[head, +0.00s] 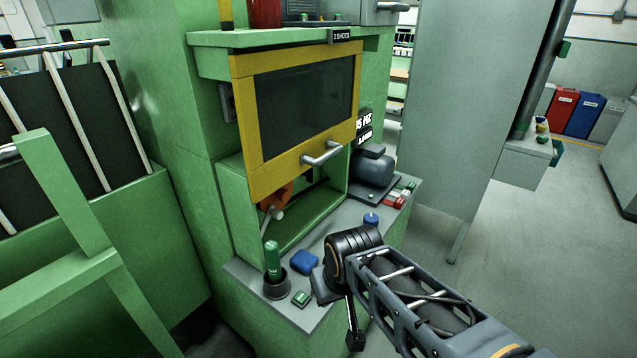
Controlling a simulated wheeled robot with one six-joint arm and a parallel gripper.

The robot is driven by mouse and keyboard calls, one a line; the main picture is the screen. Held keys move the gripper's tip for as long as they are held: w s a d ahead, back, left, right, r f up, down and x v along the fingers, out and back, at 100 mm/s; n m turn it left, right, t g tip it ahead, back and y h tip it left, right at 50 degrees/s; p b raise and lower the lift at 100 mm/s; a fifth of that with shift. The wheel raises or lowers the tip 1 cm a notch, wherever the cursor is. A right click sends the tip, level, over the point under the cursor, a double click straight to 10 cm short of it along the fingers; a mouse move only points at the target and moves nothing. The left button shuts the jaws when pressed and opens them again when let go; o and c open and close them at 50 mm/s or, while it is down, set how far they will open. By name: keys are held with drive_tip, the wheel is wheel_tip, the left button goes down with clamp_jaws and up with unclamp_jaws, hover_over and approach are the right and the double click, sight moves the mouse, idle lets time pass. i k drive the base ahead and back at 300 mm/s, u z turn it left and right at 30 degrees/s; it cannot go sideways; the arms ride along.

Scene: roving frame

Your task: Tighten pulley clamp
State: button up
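I cannot make out a pulley clamp for certain. An orange part (277,196) with a pale rod end sits inside the green machine's opening, partly hidden by the raised yellow-framed guard (295,172). The guard has a dark window and a silver handle (322,155). My arm reaches in from the lower right, its dark joint over the machine's ledge. A small black end piece (355,340) hangs below that joint. I cannot make out two fingertips there, and nothing held shows. My arm is in front of the machine, apart from the orange part.
The grey ledge (248,275) carries a green-handled tool in a dark cup (276,286), a blue block (304,262), a small green block (301,298) and a grey motor (373,170). A green frame (75,220) stands left. Open floor (540,270) lies right.

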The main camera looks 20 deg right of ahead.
sight(309, 174)
drive_tip(key=k, duration=0.7)
drive_tip(key=z, duration=1.8)
drive_tip(key=i, duration=1.3)
drive_tip(key=u, duration=2.6)
drive_tip(key=i, duration=0.5)
drive_tip(key=z, duration=0.05)
